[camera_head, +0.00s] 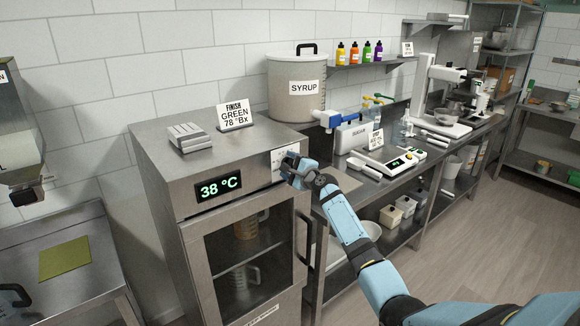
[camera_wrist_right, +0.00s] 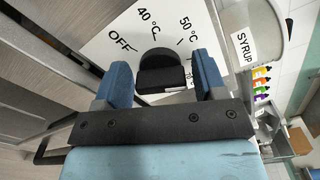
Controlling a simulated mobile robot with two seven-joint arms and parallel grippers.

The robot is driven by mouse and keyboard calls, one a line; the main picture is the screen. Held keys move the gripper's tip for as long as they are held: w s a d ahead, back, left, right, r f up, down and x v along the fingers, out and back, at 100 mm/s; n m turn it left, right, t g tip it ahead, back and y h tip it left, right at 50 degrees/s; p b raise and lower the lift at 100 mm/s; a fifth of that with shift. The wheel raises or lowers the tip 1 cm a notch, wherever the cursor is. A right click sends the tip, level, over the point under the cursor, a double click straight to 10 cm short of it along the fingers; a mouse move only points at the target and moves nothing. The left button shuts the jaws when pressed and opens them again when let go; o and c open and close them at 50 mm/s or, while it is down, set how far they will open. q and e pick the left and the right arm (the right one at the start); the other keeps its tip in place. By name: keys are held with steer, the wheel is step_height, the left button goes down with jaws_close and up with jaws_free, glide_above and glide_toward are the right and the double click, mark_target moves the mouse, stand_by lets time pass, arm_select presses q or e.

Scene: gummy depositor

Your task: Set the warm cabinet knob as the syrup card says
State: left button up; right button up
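The warm cabinet (camera_head: 160,185) stands at left centre in the head view, its display (camera_head: 218,188) reading 38 °C. A white dial plate (camera_head: 281,163) is on its front at upper right. In the right wrist view the plate (camera_wrist_right: 105,50) shows OFF, 40 °C, 50 °C and a partly hidden mark. The black knob (camera_wrist_right: 161,72) sits between the fingers of my right gripper (camera_wrist_right: 160,85), with gaps on both sides; its setting is unclear. In the head view my right gripper (camera_head: 290,168) is at the plate. A card (camera_head: 235,115) on the cabinet reads "FINISH GREEN 78 °Bx". My left gripper is not visible.
A syrup pot (camera_head: 297,95) stands behind the cabinet. A grey metal object (camera_head: 190,137) lies on the cabinet top. The cabinet door has a dark handle (camera_head: 303,240). A scale (camera_head: 390,160) and another card (camera_head: 375,139), too small to read, are on the bench to the right.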

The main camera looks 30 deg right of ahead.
steer(key=shift+o, duration=0.4)
steer(key=shift+s+f, duration=0.1)
steer(key=shift+s, duration=0.25)
steer(key=s+d, duration=0.1)
steer(key=s, duration=1.2)
steer(key=shift+b, duration=0.3)
